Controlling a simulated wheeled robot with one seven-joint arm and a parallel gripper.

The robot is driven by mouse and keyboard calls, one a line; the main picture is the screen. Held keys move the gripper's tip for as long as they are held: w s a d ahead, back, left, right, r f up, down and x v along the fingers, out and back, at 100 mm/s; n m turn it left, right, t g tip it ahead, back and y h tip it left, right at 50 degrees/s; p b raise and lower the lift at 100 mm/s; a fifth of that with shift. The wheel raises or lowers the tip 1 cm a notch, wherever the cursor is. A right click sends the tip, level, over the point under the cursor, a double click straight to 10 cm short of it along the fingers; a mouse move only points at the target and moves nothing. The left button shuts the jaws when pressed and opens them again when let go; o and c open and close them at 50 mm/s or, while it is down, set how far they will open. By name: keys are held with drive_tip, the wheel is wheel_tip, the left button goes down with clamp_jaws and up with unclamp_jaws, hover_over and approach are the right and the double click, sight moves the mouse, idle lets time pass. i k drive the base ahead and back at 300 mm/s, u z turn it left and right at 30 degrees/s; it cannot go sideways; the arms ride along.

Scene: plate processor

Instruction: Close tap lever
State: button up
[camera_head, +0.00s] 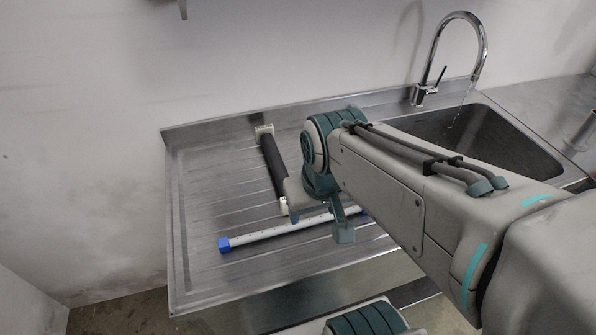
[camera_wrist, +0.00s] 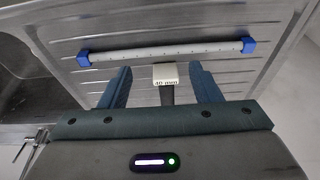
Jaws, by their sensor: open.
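The chrome tap (camera_head: 450,58) stands at the back edge of the sink in the head view, with a high curved spout. Its thin lever (camera_head: 441,75) rises from the tap's base and tilts up to the right. A thin stream of water (camera_head: 461,106) falls from the spout into the sink. My gripper (camera_head: 343,230) is over the drainboard, well left of and nearer than the tap, and does not touch the lever. In the wrist view my gripper (camera_wrist: 162,78) has its two teal fingers spread apart. A white block marked 40 mm shows between them; whether it touches them is unclear.
The ribbed steel drainboard (camera_head: 205,205) holds a dark bar (camera_head: 273,165) with pale end pieces, and a white tube (camera_head: 285,230) with blue ends. The sink basin (camera_head: 500,135) lies right of it, partly hidden by my arm. A wall rises behind.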

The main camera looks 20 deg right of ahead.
sight(435, 88)
drive_tip(key=z, duration=0.05)
drive_tip(key=k, duration=0.5)
drive_tip(key=u, duration=2.85)
drive_tip(key=k, duration=2.15)
drive_tip(key=z, duration=2.85)
drive_tip(key=i, duration=0.5)
drive_tip(key=u, duration=0.05)
